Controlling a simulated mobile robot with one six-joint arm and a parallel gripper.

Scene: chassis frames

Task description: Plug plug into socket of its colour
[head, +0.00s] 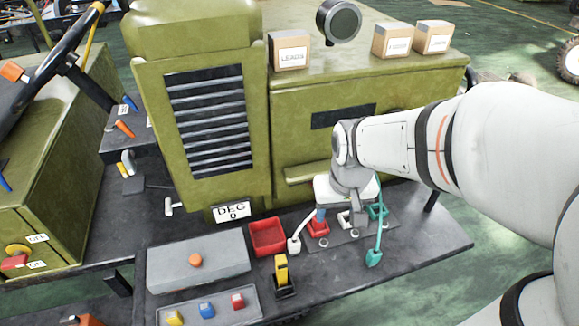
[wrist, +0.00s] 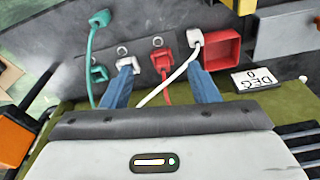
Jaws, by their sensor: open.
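A white plug (head: 294,245) with a white cord lies on the dark bench, left of the sockets; it also shows in the wrist view (wrist: 194,38). A teal plug (head: 374,258) on a teal cord lies nearer the bench's front edge. It also shows in the wrist view (wrist: 100,18). The socket row holds a red socket (head: 318,229), a white socket (wrist: 126,64) and a teal socket (wrist: 98,73). A red cord (wrist: 166,92) runs from the red socket, apparently with a plug in it. My gripper (wrist: 160,88) is open above the row; the white and red cords pass between its blue fingers.
A red tray (head: 267,237) stands beside the white plug. A yellow and black switch (head: 282,275) and a grey box with an orange button (head: 197,262) are to the left. The green machine (head: 200,110) rises behind the bench. The bench's right front is clear.

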